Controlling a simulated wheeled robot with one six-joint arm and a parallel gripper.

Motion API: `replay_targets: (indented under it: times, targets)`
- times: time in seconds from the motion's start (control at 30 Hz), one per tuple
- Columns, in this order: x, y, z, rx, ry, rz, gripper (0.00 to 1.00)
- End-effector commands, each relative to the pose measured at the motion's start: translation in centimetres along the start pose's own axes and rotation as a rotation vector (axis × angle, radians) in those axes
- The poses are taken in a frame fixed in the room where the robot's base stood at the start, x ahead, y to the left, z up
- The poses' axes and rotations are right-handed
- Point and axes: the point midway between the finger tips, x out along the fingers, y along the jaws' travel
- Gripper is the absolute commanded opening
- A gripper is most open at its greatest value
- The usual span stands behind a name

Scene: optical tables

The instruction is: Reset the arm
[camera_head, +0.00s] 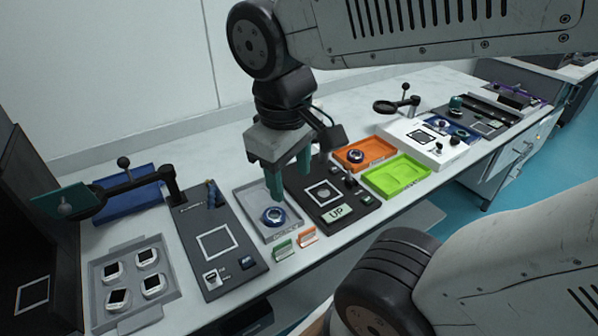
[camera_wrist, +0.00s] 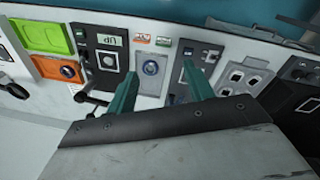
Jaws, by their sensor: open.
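My gripper (camera_head: 290,172) hangs below my arm over the table, with its two teal fingers apart and nothing between them. In the head view it is above the grey tray (camera_head: 250,197), which holds a blue ring-shaped part (camera_head: 273,216). In the wrist view the gripper's fingers (camera_wrist: 161,92) point toward the row of trays, and the blue part (camera_wrist: 151,68) shows beyond and between them. The fingertips look apart from the tray, though the exact height is hard to tell.
A black panel marked UP (camera_head: 335,213), an orange tray (camera_head: 351,162) and a green tray (camera_head: 412,177) lie to the right. A black plate (camera_head: 193,217) and a grey tray of several white-framed pieces (camera_head: 98,292) lie left. A magnifier arm (camera_head: 140,183) stands up at the left.

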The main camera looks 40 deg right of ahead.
Motion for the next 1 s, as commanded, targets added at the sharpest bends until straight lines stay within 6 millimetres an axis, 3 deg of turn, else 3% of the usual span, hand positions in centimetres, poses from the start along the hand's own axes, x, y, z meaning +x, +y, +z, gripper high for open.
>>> replay_targets:
  times: [0.1,0.23,1.0]
  targets:
    - [-0.3,0.3,1.9,0.157,0.05,-0.057,0.52]
    - [-0.4,0.3,2.6,0.227,0.072,-0.086,0.52]
    - [-0.5,0.2,2.7,0.233,0.074,-0.089,0.52]
